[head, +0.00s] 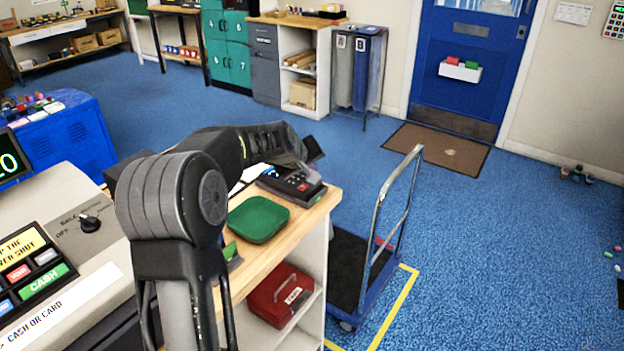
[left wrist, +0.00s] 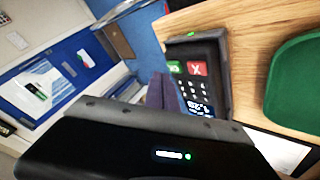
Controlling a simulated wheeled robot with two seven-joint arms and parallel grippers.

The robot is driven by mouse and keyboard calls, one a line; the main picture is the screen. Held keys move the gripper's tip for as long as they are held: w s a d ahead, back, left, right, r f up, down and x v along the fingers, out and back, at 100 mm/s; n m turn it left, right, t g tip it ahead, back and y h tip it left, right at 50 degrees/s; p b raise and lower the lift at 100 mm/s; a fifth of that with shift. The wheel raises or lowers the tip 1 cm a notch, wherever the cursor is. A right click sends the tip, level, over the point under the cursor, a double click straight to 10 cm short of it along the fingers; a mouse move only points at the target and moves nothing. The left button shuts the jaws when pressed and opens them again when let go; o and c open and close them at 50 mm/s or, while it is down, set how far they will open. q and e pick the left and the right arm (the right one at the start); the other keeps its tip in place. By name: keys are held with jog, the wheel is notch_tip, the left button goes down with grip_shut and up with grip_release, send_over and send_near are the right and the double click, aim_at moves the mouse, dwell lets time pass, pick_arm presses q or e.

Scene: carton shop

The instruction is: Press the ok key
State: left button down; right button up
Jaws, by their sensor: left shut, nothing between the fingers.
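A dark card terminal (head: 292,185) sits on the wooden counter top, partly hidden by my left arm in the head view. In the left wrist view the terminal (left wrist: 207,85) shows its keypad and a lit display. The green ok key (left wrist: 176,67) is beside a red X key (left wrist: 197,68). My left gripper (left wrist: 161,90) is shut and empty, its fingers close to the terminal's edge near the green key. I cannot tell whether they touch it. In the head view the fingertips are not clearly visible. My right gripper is not in view.
A green tray (head: 258,219) lies on the counter (head: 318,212) beside the terminal. A red cash box (head: 281,296) is on the shelf below. A cash register (head: 62,262) stands at the left. A flat trolley (head: 350,262) stands right of the counter.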

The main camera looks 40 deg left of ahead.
pick_arm(q)
jog(key=shift+f, duration=0.15)
jog(key=shift+f+b, duration=0.3)
jog(key=shift+b, duration=0.1)
jog(key=shift+f+b, duration=0.35)
jog(key=shift+f, duration=0.05)
dwell(0.7)
jog(key=shift+r, duration=0.1)
jog(key=shift+r+p, duration=0.7)
jog(key=shift+r, duration=0.05)
jog(key=shift+r, duration=0.1)
notch_tip(320, 180, up, 5)
jog(key=p, duration=0.4)
dwell(0.9)
